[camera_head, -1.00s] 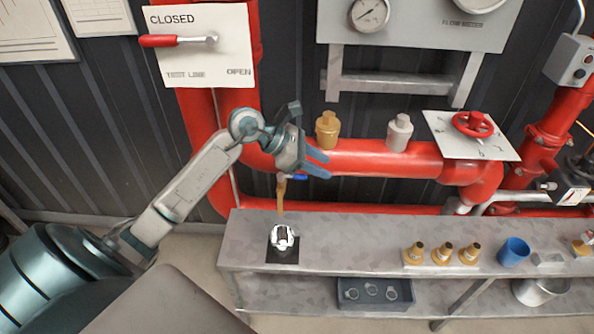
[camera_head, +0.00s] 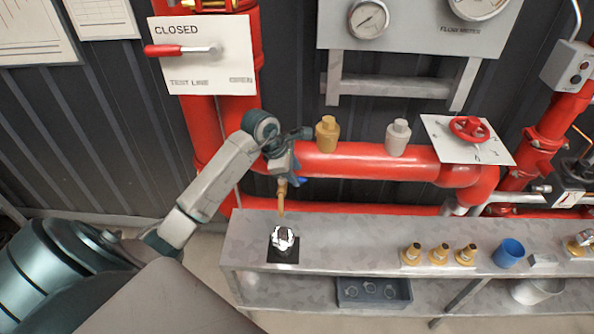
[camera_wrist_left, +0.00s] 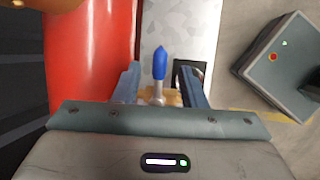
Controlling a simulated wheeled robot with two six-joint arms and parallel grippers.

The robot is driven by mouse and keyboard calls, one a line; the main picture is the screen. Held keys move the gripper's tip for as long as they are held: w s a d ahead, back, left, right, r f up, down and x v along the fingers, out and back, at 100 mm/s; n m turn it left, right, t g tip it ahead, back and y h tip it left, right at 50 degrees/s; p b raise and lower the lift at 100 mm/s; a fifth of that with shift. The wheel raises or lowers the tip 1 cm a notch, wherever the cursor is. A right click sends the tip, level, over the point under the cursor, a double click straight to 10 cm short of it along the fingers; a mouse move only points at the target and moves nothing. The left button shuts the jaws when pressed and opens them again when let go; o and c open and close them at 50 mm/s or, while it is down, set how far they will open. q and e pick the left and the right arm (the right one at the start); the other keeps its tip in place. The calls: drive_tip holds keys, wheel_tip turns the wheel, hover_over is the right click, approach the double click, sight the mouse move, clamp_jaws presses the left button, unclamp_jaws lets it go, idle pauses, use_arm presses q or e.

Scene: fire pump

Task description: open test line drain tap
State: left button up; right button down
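The test line drain tap is a small brass tap (camera_head: 282,191) under the red pipe, above the bench's left end. Its blue lever (camera_head: 301,181) shows beside my left gripper (camera_head: 291,172), which hides part of the tap in the head view. In the left wrist view the blue lever (camera_wrist_left: 159,62) points away from the palm, between the two spread fingers of my left gripper (camera_wrist_left: 160,84). There is a gap on both sides of the lever. The brass body is mostly hidden behind the palm edge. My right gripper is not in view.
The red pipe (camera_head: 365,161) runs just above the tap. The metal bench (camera_head: 345,235) below carries a round silver fitting on a black pad (camera_head: 284,255), several brass fittings and a blue cup (camera_head: 509,252). The test line lever (camera_head: 185,50) points to CLOSED.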

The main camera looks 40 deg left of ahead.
use_arm(q)
drive_tip(key=shift+x, duration=0.95)
drive_tip(key=shift+c, duration=0.2)
clamp_jaws()
